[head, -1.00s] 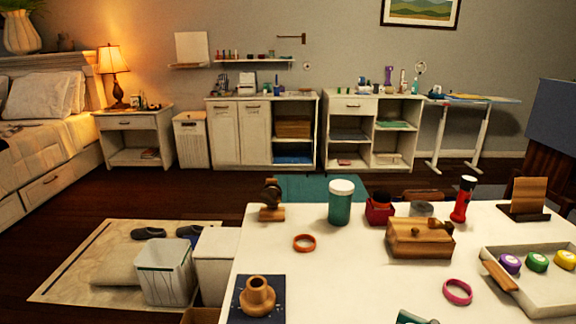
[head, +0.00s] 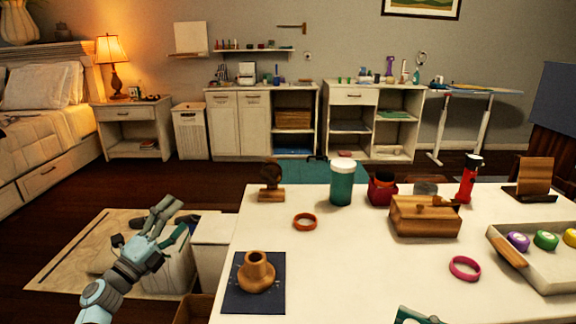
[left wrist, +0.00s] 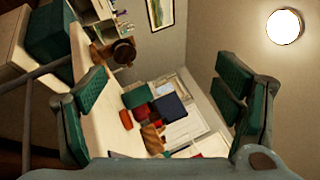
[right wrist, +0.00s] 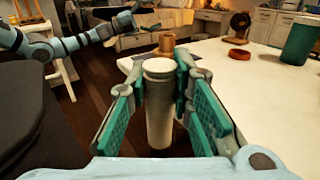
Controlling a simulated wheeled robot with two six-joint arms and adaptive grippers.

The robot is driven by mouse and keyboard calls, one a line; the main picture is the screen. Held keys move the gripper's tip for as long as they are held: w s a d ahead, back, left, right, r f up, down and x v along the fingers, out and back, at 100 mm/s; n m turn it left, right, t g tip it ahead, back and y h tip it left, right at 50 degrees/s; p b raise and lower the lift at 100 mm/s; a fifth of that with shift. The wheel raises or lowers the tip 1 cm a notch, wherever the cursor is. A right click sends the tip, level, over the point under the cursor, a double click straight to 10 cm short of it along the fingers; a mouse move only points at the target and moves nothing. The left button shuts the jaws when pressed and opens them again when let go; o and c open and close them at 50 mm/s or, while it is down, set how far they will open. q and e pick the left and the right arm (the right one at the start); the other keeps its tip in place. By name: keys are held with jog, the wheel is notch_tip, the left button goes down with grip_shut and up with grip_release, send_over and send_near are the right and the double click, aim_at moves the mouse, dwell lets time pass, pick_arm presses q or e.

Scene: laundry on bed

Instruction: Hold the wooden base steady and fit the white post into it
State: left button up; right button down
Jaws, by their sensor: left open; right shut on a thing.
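The wooden base (head: 257,274) is a round brown piece with a raised hollow neck. It stands upright on a dark blue mat (head: 239,301) at the table's front left. My left gripper (head: 170,224) is open and empty, left of the table and apart from the base; its green-padded fingers also show in the left wrist view (left wrist: 160,106). The white post (right wrist: 159,105) is between the fingers of my right gripper (right wrist: 159,85), which is shut on it. In the right wrist view the base's neck (right wrist: 167,42) shows beyond the post, and they look apart.
On the white table (head: 350,265) are an orange ring (head: 305,222), a pink ring (head: 465,267), a teal jar (head: 341,188), a wooden box (head: 425,219) and a tray (head: 555,281) with coloured rolls.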

pick_arm(q)
jog(key=s+d+r+m+g+h, duration=0.3)
jog(key=d+r+m+g+h, duration=0.15)
jog(key=m, duration=0.45)
pick_arm(e)
jog(key=shift+f+b, duration=0.3)
jog(key=shift+f, duration=0.3)
pick_arm(q)
jog(key=m+g, duration=1)
jog(key=m, duration=0.4)
send_near(246, 272)
jog(key=w+d, duration=0.1)
pick_arm(e)
jog(key=shift+r, duration=0.1)
pick_arm(q)
jog(key=shift+m+y, duration=0.3)
jog(key=shift+y, duration=0.05)
jog(key=x, duration=0.6)
jog(key=shift+d, duration=0.3)
jog(key=b+x, duration=0.1)
jog(key=x, duration=0.1)
jog(key=shift+d+f+b, duration=0.3)
jog(key=shift+b, duration=0.1)
pick_arm(e)
notch_tip(246, 272, down, 2)
pick_arm(q)
jog(key=shift+w+d, duration=0.2)
jog(key=shift+d, duration=0.25)
jog(key=shift+c, duration=0.6)
